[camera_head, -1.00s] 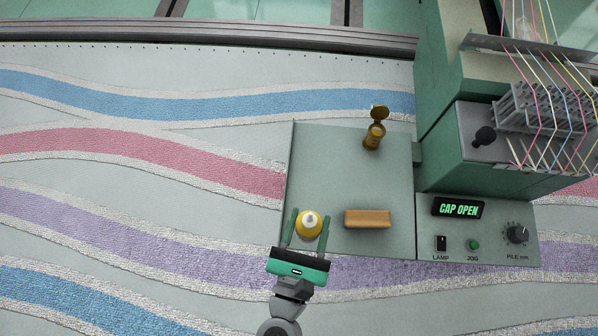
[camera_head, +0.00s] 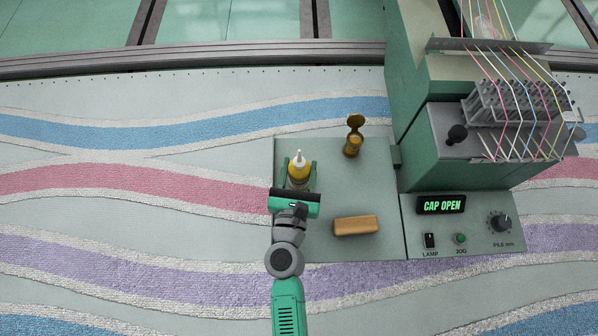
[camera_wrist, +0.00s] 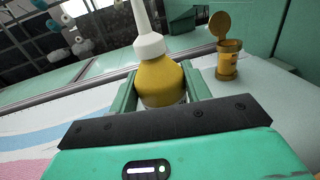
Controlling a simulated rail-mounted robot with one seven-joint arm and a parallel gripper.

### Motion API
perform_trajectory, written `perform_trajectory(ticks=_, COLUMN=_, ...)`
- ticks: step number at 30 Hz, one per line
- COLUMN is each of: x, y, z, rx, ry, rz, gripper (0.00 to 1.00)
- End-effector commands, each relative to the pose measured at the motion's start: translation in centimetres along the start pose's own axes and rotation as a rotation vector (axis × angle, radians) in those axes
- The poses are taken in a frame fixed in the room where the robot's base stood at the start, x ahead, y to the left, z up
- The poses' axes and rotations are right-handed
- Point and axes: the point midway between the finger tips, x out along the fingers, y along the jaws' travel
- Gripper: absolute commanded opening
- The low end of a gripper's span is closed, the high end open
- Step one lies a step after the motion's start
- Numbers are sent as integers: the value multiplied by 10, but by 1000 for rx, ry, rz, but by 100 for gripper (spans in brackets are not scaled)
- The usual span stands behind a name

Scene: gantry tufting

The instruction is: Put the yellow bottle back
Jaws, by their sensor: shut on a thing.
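The yellow bottle (camera_head: 298,170) has a white nozzle and a yellow shoulder. It is upright between the fingers of my gripper (camera_head: 300,175), over the left part of the grey-green side plate (camera_head: 345,195). My gripper is shut on it. In the wrist view the bottle (camera_wrist: 162,80) stands tall between the two green fingers, its nozzle cut off by the top edge. I cannot tell whether its base touches the plate.
An amber jar with its lid raised (camera_head: 353,145) stands behind and right of the bottle. A wooden block (camera_head: 356,225) lies on the plate in front. A control panel (camera_head: 460,225) reading CAP OPEN and the threaded machine (camera_head: 480,140) stand to the right.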

Motion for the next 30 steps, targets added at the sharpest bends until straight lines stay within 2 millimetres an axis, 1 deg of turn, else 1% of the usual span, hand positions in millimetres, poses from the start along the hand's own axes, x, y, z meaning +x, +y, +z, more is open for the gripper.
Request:
perform_trajectory(ticks=1, x=0, y=1, z=-12, rx=-1, ry=-1, rz=1, gripper=28)
perform_trajectory(ticks=2, x=0, y=1, z=-13, rx=0, ry=-2, rz=1, gripper=28)
perform_trajectory(ticks=9, x=0, y=0, z=-11, rx=0, ry=-2, rz=1, gripper=28)
perform_trajectory(ticks=13, x=0, y=0, z=-15, rx=0, ry=-2, rz=0, gripper=28)
perform_trajectory(ticks=14, x=0, y=0, z=-15, rx=0, ry=-1, rz=0, gripper=50)
perform_trajectory(ticks=15, x=0, y=0, z=-14, rx=0, ry=-1, rz=0, gripper=57)
perform_trajectory(ticks=17, x=0, y=0, z=-14, rx=0, ry=-1, rz=0, gripper=69)
perform_trajectory(ticks=24, x=0, y=0, z=-14, rx=0, ry=-1, rz=0, gripper=69)
perform_trajectory(ticks=27, x=-2, y=0, z=-9, rx=0, ry=-1, rz=1, gripper=69)
perform_trajectory(ticks=29, x=-12, y=0, z=-13, rx=0, ry=1, rz=1, gripper=69)
perform_trajectory(ticks=30, x=-22, y=0, z=-14, rx=0, ry=2, rz=1, gripper=69)
